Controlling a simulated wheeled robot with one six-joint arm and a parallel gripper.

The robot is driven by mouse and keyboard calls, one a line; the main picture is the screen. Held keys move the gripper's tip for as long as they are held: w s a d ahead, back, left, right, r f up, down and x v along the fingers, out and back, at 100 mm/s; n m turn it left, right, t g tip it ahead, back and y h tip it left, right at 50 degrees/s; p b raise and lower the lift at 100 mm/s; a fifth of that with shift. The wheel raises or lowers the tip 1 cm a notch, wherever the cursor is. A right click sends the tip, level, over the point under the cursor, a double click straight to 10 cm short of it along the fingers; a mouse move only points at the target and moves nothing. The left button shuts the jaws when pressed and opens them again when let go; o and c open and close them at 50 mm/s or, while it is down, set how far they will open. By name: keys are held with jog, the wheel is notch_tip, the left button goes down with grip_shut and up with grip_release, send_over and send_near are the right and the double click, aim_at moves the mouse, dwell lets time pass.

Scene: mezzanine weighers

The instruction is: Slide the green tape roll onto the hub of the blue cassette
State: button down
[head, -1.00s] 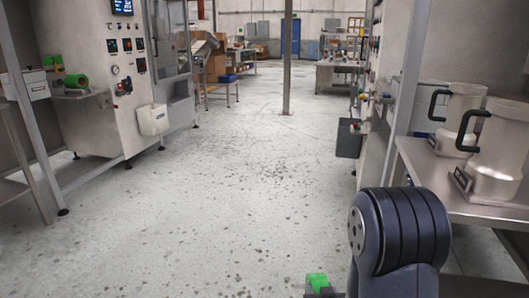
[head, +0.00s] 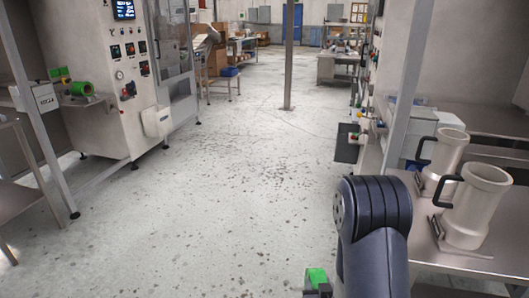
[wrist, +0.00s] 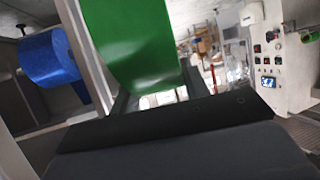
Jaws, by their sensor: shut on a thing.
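My gripper (wrist: 155,95) is shut on a green tape roll (wrist: 128,40), which fills the upper middle of the wrist view at close range. In the head view, only a small green piece of the held roll (head: 317,276) shows at the bottom edge, beside my arm. A blue cylindrical thing (wrist: 52,58) lies at the left of the wrist view, apart from the green roll; I cannot tell whether it is the blue cassette. The blue cassette and its hub cannot be made out in the head view.
A grey machine (head: 105,100) with a control panel stands at left, with another green roll (head: 82,88) on its side. A steel bench (head: 480,262) at right bears two beige jugs (head: 480,205) with black handles. A post (head: 288,60) stands ahead; the floor between is clear.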

jog(key=r+p, duration=0.2)
jog(key=p, duration=0.1)
jog(key=r+p, duration=0.3)
jog(key=s+r+p, duration=0.1)
jog(key=r+p, duration=0.2)
jog(key=shift+r, duration=0.15)
